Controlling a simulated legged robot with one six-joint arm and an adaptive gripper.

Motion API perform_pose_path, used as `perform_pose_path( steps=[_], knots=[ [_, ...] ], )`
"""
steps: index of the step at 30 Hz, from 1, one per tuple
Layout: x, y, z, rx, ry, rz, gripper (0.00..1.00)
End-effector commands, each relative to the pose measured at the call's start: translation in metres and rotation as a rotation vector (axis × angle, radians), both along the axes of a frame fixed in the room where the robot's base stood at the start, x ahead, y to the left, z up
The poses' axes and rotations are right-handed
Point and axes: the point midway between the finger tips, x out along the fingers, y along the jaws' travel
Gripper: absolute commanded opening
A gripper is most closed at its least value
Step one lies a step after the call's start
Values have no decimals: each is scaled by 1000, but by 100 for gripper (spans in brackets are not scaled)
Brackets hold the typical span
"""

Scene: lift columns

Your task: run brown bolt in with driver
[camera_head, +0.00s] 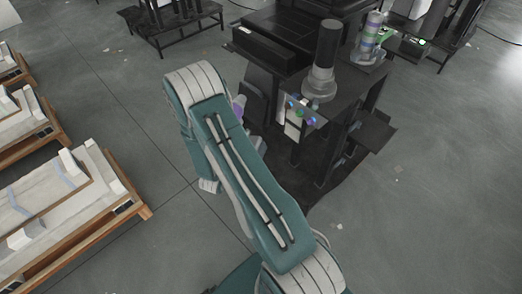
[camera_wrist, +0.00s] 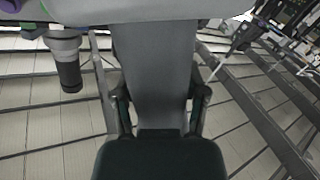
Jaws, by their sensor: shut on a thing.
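My gripper (camera_wrist: 160,105) fills the lower middle of the wrist view, its dark links on both sides of a wide grey handle-like body. This looks like the driver (camera_wrist: 155,55), and the jaws are shut on it; its upper end runs out of the top edge. In the head view my arm hides most of the gripper, which is left of a dark stand (camera_head: 345,95). Small coloured pieces (camera_head: 300,110), blue, green, red and purple, sit at the stand's front edge. I cannot make out a brown bolt among them.
A black cylinder on a grey base (camera_head: 325,60) stands on the dark stand, with a banded coloured stack (camera_head: 370,40) behind it. Wooden pallets with pale blocks (camera_head: 60,215) line the left. The floor (camera_head: 430,200) to the right is mostly clear.

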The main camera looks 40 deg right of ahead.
Motion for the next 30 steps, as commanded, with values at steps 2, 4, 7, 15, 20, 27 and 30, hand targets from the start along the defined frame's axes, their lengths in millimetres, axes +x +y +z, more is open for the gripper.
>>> perform_pose_path(
  steps=[2, 4, 7, 15, 20, 27, 30],
  knots=[
    [-18, -10, -12, -24, 39, -116, 0],
    [-34, -17, -21, -38, 70, -212, 0],
    [-53, -24, -32, -49, 108, -324, 0],
    [-75, -37, -43, -48, 148, -441, 0],
    [-74, -47, -43, -49, 148, -443, 0],
    [-72, -68, -42, -50, 146, -441, 0],
    [-71, -78, -42, -51, 146, -440, 0]
  ],
)
